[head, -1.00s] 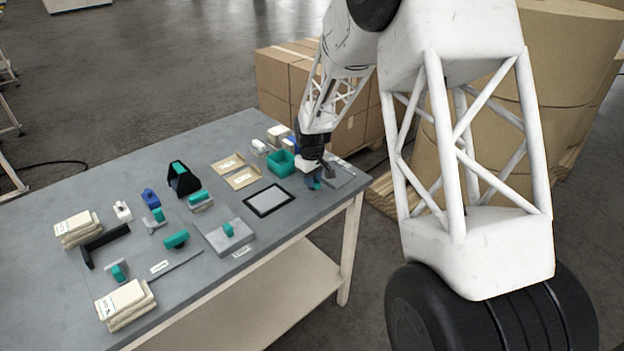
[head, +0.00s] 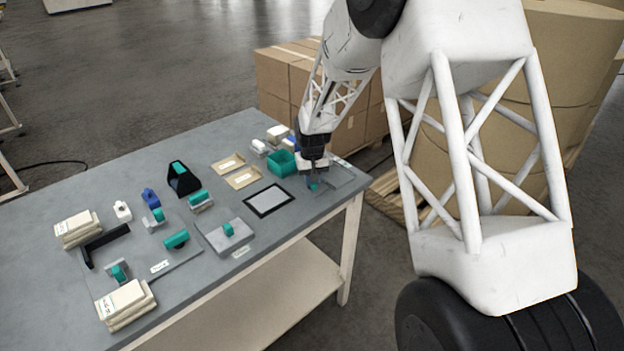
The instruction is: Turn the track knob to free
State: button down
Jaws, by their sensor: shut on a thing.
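My gripper (head: 313,177) is at the right end of the grey table, pointing down. It is shut on a small teal knob (head: 314,187), of which only a little shows under the fingers. The knob sits by a grey plate (head: 338,182) near the table's right corner. The gripper hides most of the knob, and its pointing direction and any markings are too small to read. I cannot confirm from its look that it is the track knob. Another teal knob (head: 228,229) stands on a grey block near the front edge, apart from my gripper.
A teal open bin (head: 282,163) stands just left of my gripper. A black-framed panel (head: 269,200) lies in front of it. Small fixtures, tan trays (head: 243,177) and stacked pads (head: 126,304) cover the table further left. Cardboard boxes (head: 286,76) stand behind the table.

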jog(key=m, duration=0.5)
jog(key=shift+m, duration=0.3)
jog(key=m, duration=0.6)
dwell(0.4)
jog(key=c, duration=1)
grip_release()
jog(key=shift+c, duration=0.2)
jog(key=shift+r, duration=0.1)
jog(key=shift+r, duration=3.85)
